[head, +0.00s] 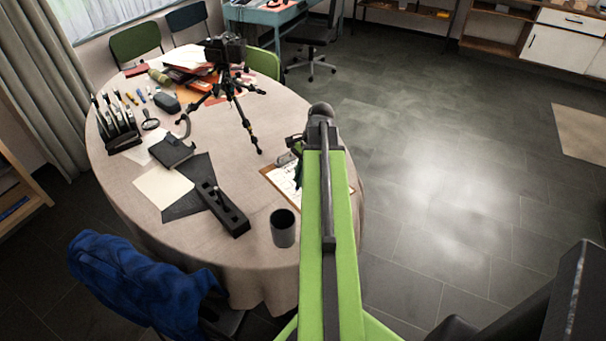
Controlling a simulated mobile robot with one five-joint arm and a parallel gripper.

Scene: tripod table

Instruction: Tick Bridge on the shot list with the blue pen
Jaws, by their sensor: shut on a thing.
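The shot list (283,181), a white sheet on a brown clipboard, lies near the table's right edge. My green arm covers much of it, and its printed lines are too small to read, so I cannot tell which one is Bridge. My gripper (297,166) is above the sheet, partly hidden behind my arm. It is shut on a thin dark item, seemingly the blue pen, which is mostly hidden. I cannot tell whether the tip touches the paper.
The round table (222,165) holds a grey cup (283,228), a long black holder (222,208), a camera tripod (232,95) and a magnifier (150,123). A chair with a blue jacket (140,275) stands at the front. The floor at right is clear.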

